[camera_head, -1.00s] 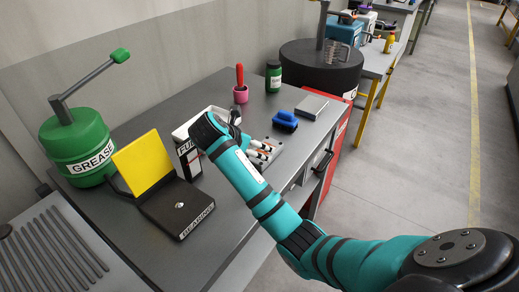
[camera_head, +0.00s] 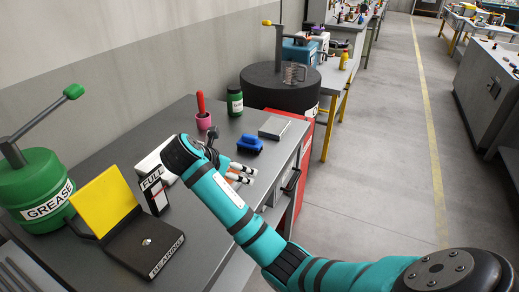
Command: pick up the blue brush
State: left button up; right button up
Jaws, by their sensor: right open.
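The blue brush (camera_head: 250,144) lies on the grey workbench (camera_head: 205,232), near its right edge. It shows a blue top and a darker underside. My right gripper (camera_head: 246,173) is just in front of the brush, on the near side. Its white-and-dark fingers are open and apart from the brush, with nothing seen between them. My teal right arm hides part of the gripper and the bench. My left gripper is not in view.
A flat grey block (camera_head: 273,128) lies behind the brush. A pink cup (camera_head: 203,121) with a red-handled tool and a green jar (camera_head: 235,102) stand further back. A yellow-and-black bearing box (camera_head: 143,238) and a green grease pump (camera_head: 35,190) are at left.

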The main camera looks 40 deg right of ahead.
aim_at(251, 144)
jog(key=z, duration=1.05)
